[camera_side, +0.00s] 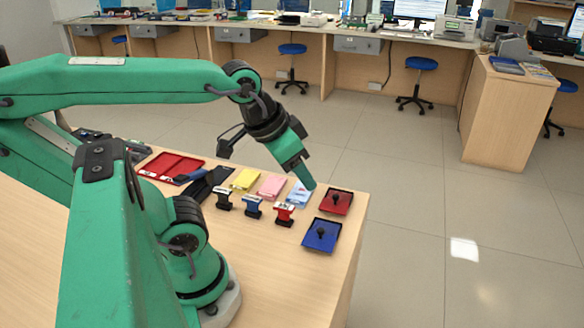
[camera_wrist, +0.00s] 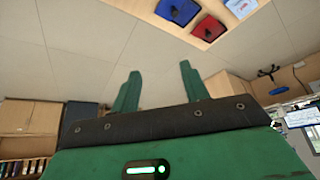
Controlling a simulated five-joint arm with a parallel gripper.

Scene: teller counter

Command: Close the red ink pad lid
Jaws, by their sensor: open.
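The red ink pad (camera_side: 337,208) lies near the counter's right edge in the side view, a red square with dark edges and a small black knob in its middle. I cannot tell its lid apart from the pad. It also shows at the top of the wrist view (camera_wrist: 209,29). My gripper (camera_side: 309,184) is above and to the left of the red pad in the side view, apart from it. In the wrist view my gripper (camera_wrist: 159,78) has its two green fingers spread, with nothing between them.
The blue ink pad (camera_side: 320,242) lies in front of the red one. Red (camera_side: 285,215), blue (camera_side: 253,207) and black (camera_side: 223,198) stamps stand to the left. Blue (camera_side: 297,198), pink (camera_side: 271,187) and yellow (camera_side: 245,180) papers lie behind them. The counter's right edge is close.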

